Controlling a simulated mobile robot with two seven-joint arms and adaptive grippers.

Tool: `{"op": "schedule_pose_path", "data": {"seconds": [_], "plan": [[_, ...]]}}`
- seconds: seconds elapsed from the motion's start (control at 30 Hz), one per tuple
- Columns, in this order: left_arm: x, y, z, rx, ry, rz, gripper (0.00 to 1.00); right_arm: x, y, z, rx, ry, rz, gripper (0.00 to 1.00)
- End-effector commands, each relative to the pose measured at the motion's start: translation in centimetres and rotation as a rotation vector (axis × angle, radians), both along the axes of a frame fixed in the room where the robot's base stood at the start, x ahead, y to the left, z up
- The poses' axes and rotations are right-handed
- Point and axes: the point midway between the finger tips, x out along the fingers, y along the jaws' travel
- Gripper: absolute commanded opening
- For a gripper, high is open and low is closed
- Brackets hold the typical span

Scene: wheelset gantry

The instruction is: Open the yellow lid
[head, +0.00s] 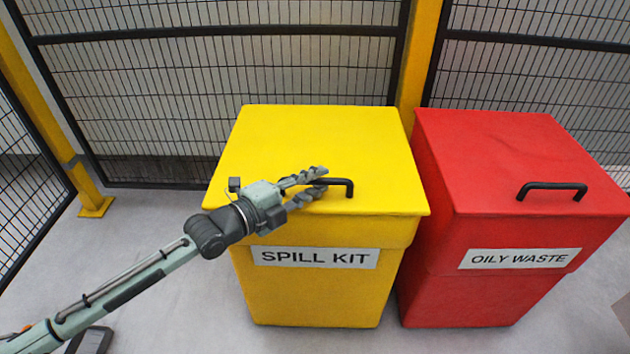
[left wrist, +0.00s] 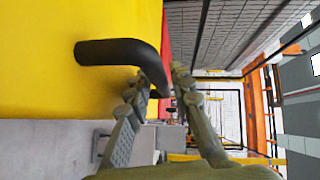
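The yellow lid (head: 310,150) lies closed on the yellow bin (head: 310,290), which is labelled SPILL KIT. Its black handle (head: 340,182) stands near the lid's front edge. My left gripper (head: 322,180) is at the left part of this handle, with its fingers apart and the bar running between them. In the left wrist view, the handle (left wrist: 122,51) bends down between the two fingertips of my left gripper (left wrist: 160,75). Whether the fingers touch the bar cannot be told. My right gripper is not in view.
A red bin (head: 470,290) labelled OILY WASTE stands close to the right, its lid closed and carrying a black handle (head: 552,186). Dark mesh fencing (head: 220,90) with yellow posts (head: 418,50) runs behind both bins.

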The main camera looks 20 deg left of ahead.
Motion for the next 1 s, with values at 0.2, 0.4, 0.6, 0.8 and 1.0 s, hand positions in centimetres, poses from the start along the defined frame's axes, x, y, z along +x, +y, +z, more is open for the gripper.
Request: {"op": "schedule_pose_path", "data": {"seconds": [0.2, 0.4, 0.6, 0.8, 1.0], "plan": [[0.1, 0.0, 0.0, 0.000, 0.000, 0.000, 0.22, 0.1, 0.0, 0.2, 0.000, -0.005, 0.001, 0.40], [0.1, 0.0, 0.0, 0.000, 0.000, 0.000, 0.02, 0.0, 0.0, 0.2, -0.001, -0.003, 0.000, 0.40], [0.1, 0.0, 0.0, 0.000, 0.000, 0.000, 0.00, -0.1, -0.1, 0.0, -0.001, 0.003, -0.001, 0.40], [0.1, 0.0, 0.0, 0.000, 0.000, 0.001, 0.00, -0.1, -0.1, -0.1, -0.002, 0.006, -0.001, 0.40], [0.9, 0.0, 1.1, -0.001, -0.004, 0.001, 0.00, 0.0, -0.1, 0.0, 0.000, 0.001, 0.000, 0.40]]}}
